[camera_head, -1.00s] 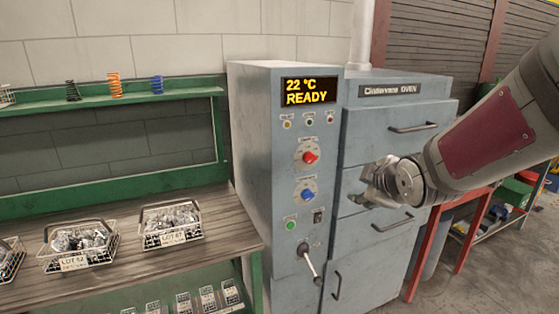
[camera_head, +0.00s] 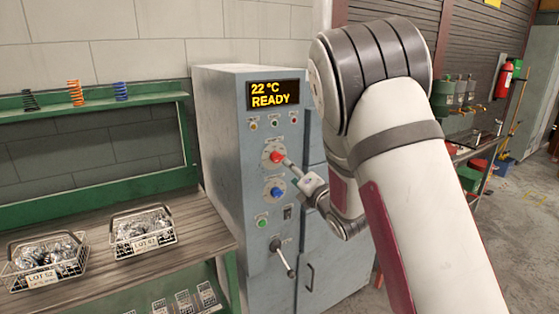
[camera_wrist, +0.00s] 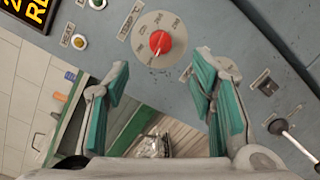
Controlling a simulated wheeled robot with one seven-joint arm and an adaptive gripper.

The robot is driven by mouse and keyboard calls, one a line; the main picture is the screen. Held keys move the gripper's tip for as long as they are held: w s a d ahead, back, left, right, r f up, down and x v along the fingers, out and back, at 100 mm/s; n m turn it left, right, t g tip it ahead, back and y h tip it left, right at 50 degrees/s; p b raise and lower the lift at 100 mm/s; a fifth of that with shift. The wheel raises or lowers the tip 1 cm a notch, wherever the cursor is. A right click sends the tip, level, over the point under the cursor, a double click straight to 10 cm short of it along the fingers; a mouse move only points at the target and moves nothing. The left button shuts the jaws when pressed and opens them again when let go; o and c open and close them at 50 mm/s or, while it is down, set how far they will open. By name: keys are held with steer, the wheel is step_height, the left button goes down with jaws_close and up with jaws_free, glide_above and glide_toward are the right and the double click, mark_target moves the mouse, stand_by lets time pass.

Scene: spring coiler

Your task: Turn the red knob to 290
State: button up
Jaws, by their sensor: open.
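The red knob (camera_head: 277,157) sits on a round pale dial plate on the blue-grey oven control panel. In the wrist view my gripper (camera_wrist: 162,75) is open and empty, with teal pads apart. The knob appears beyond the fingertips, roughly between them sideways, with no visible contact.
A blue knob (camera_head: 277,193), a green button (camera_head: 262,222) and a lever (camera_head: 283,257) are below the red knob. The display (camera_head: 276,94) reads 22 °C READY. Wire baskets (camera_head: 143,233) stand on the bench at left.

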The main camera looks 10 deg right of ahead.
mark_target(279, 159)
steer(key=w, duration=0.3)
steer(key=w+a, duration=0.1)
steer(key=w, duration=0.3)
steer(key=w+a, duration=0.1)
steer(key=w, duration=0.2)
steer(key=shift+w, duration=0.25)
steer(key=shift+c, duration=0.2)
steer(key=c, duration=1.1)
